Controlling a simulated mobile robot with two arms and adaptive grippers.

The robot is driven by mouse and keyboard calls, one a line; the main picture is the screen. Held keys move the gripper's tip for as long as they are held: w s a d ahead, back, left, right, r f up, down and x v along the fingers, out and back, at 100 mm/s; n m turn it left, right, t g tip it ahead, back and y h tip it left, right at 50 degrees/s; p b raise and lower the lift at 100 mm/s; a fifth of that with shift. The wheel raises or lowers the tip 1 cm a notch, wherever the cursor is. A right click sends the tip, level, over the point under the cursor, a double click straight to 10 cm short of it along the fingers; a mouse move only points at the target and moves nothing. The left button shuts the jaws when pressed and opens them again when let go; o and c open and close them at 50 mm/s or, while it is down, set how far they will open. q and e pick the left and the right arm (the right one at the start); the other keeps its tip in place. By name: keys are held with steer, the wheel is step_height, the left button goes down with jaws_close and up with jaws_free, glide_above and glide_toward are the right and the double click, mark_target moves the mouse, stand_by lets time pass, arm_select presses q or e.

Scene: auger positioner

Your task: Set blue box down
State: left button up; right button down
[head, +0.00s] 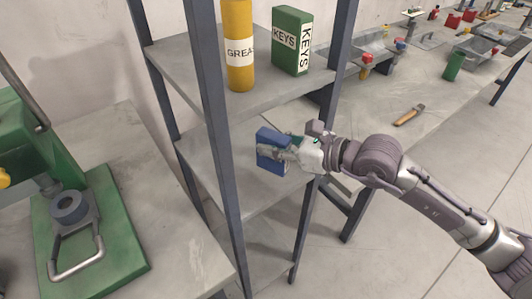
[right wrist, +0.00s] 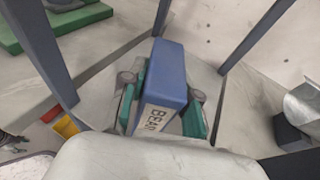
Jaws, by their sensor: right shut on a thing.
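A blue box (head: 270,143) is held by my right gripper (head: 284,153) over the middle shelf of the rack in the head view. In the right wrist view the blue box (right wrist: 168,75) stands between the green finger pads of my right gripper (right wrist: 162,103), with a pale label reading "BEAR" on its near face. The right gripper is shut on it. The middle shelf (head: 225,165) is grey and otherwise bare. Whether the box's underside touches the shelf, I cannot tell. My left gripper is in neither view.
The shelf above holds a yellow grease tube (head: 238,60) and a green keys box (head: 291,42). Dark rack posts (head: 222,150) stand close around the shelf. A green machine (head: 90,235) sits on the left table. A workbench (head: 400,85) with tools is at right.

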mark_target(266, 159)
steer(key=shift+x, duration=1)
step_height(266, 159, down, 4)
steer(key=shift+w+f+p, duration=0.1)
steer(key=shift+p, duration=0.3)
steer(key=shift+f, duration=0.15)
steer(key=shift+f, duration=0.1)
steer(key=shift+f, duration=0.15)
steer(key=c, duration=0.8)
jaws_free()
steer(key=shift+c, duration=0.2)
